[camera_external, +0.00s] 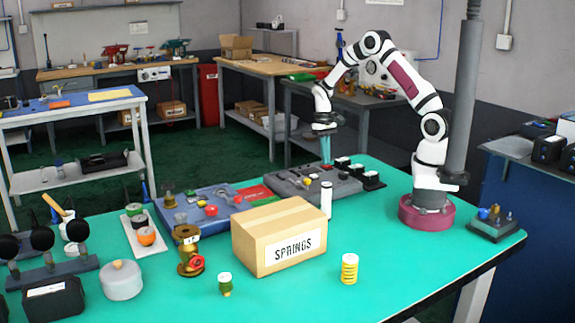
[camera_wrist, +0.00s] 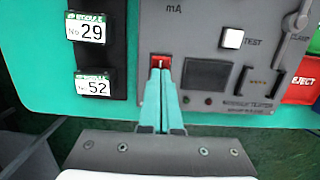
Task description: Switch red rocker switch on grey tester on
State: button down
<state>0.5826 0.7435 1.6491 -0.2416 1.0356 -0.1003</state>
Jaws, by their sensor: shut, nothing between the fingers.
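The grey tester (camera_external: 300,183) lies flat towards the back of the teal table, and its panel (camera_wrist: 210,50) fills the middle and right of the wrist view. The red rocker switch (camera_wrist: 160,60) sits near the panel's left edge. My gripper (camera_wrist: 162,72) is shut and empty, with its fingertips right at the switch and covering its lower part. I cannot tell whether they touch it, or which way the rocker is tipped. In the external view my gripper (camera_external: 326,160) points down over the tester; the switch is not clear there.
The panel also bears a white TEST button (camera_wrist: 232,38), a dark display (camera_wrist: 207,74) and a lever (camera_wrist: 295,22). Two tagged black blocks, 29 (camera_wrist: 88,28) and 52 (camera_wrist: 94,84), lie left of it. A SPRINGS box (camera_external: 279,236) and white cylinder (camera_external: 326,200) stand in front.

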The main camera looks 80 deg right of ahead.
notch_tip(320, 180, up, 14)
jog(key=w+d, duration=0.1)
jog(key=shift+w+d+f, duration=0.15)
jog(key=shift+w+d, duration=0.05)
jog(key=f, duration=0.4)
jog(key=s+a+f, duration=0.1)
jog(key=f, duration=0.4)
jog(key=s+a+f, duration=0.1)
jog(key=f, duration=0.3)
jog(key=shift+s+a+f, duration=0.15)
jog(key=shift+a+f, duration=0.1)
jog(key=shift+f, duration=0.05)
jog(key=shift+s+f, duration=0.1)
jog(key=shift+f, duration=0.15)
dwell(0.3)
